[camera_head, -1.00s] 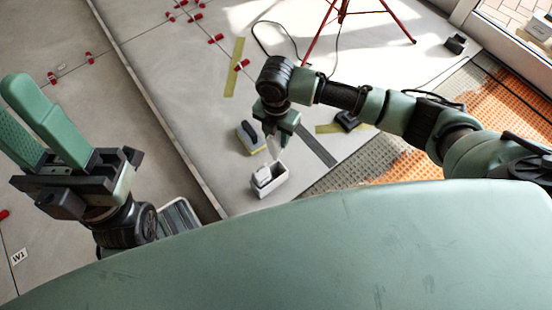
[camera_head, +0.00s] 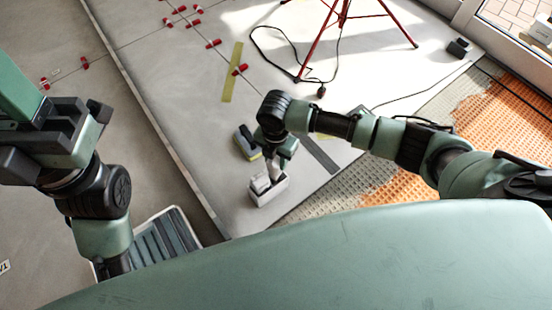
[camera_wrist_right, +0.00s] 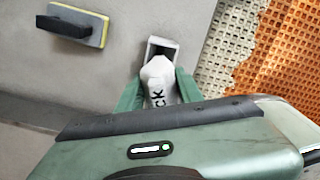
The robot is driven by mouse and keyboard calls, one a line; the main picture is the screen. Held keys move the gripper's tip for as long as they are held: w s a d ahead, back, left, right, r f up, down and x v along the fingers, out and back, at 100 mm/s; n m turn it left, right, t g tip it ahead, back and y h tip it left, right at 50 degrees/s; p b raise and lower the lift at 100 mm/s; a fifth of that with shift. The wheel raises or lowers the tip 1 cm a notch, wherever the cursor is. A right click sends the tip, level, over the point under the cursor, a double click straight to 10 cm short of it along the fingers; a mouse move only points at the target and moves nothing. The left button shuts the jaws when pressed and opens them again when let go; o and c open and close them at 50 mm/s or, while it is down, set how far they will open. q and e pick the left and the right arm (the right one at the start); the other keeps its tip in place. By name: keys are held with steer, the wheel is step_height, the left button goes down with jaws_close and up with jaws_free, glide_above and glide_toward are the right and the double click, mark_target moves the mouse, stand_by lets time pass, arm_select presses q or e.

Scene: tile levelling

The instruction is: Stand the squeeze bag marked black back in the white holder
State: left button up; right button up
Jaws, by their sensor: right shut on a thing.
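My right gripper (camera_head: 272,160) is shut on the white squeeze bag (camera_head: 273,169), directly over the white holder (camera_head: 272,195). In the right wrist view the bag (camera_wrist_right: 158,82) sits between the two green fingers, with the dark letters "CK" showing. The holder's open end (camera_wrist_right: 166,46) shows just beyond it, dark inside. The bag's lower end overlaps the holder; I cannot tell how deep it is. Another white shape (camera_head: 260,184) shows at the holder's left side. My left gripper (camera_head: 20,95) is at the left edge, partly cut off, away from the holder.
A yellow-edged float with a dark handle (camera_head: 246,142) lies close behind the holder. A slatted tray (camera_head: 160,245) is at the lower left. A red tripod (camera_head: 330,30) with a cable stands at the back. Orange matting (camera_head: 510,100) lies right. Grey floor left of the holder is clear.

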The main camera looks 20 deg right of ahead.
steer(key=shift+f, duration=0.55)
steer(key=o, duration=1.2)
